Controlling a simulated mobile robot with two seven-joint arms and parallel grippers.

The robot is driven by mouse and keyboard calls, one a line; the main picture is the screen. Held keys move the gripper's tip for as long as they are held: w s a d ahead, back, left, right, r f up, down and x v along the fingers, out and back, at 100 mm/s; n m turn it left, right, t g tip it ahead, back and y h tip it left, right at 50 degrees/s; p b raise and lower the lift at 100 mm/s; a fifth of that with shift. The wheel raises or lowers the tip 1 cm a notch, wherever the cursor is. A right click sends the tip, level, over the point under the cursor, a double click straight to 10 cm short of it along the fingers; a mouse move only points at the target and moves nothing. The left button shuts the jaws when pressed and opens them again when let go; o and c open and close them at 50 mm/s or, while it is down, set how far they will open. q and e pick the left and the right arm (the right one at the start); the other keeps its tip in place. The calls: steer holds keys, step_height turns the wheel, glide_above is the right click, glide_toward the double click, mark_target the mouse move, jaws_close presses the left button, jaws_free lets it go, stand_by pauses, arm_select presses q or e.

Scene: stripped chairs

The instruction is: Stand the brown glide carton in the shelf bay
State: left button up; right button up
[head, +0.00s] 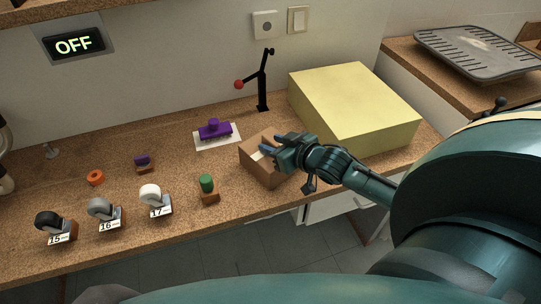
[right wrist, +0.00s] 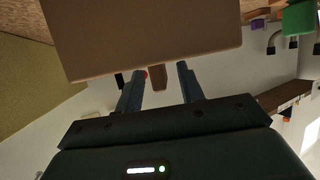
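The brown carton (head: 256,171) sits on the cork-coloured counter, left of a large yellow block. A small pale patch shows on its top. My right gripper (head: 269,152) is at the carton's upper right side in the head view and covers part of it. In the right wrist view the carton (right wrist: 140,38) fills the top, just beyond the fingertips. The two fingers (right wrist: 160,78) stand apart, with a small brown piece between them and gaps on both sides. I cannot tell whether they touch the carton. My left gripper is not in view. I cannot make out a shelf bay.
The yellow block (head: 343,112) stands right of the carton. A black post with a red ball (head: 239,85) and a purple piece on a white card (head: 204,145) stand behind.

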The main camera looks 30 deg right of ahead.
jaws_close()
stand_by(0.4)
stand_by(0.4)
